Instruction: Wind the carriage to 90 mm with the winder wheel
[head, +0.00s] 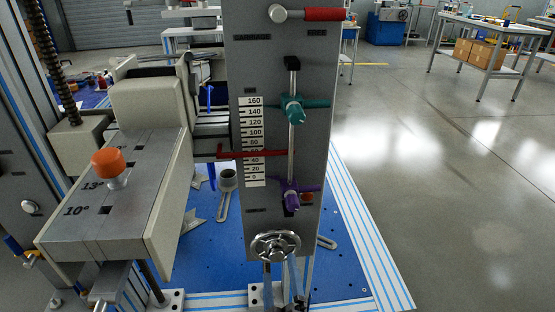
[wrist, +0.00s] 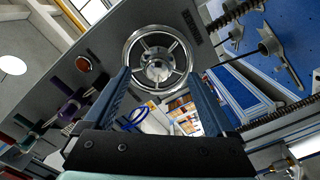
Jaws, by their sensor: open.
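The winder wheel (head: 276,246) is a silver spoked handwheel low on the grey panel (head: 270,70). In the wrist view the wheel (wrist: 157,60) is just ahead of my fingertips. My gripper (wrist: 157,76) is open, its two blue fingers apart, one towards each side of the wheel's lower rim; I cannot tell whether they touch it. In the head view my gripper (head: 284,272) is just below the wheel. The red pointer (head: 250,153) crosses the white scale (head: 252,120), marked 0 to 160, at about 60. The carriage itself is not clearly identifiable.
A teal clamp (head: 293,108) and a purple clamp (head: 291,196) sit on the panel's vertical rod. A red button (wrist: 83,63) is beside the wheel. A red-gripped lever (head: 322,14) is at the top. A grey block with an orange knob (head: 109,162) stands left.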

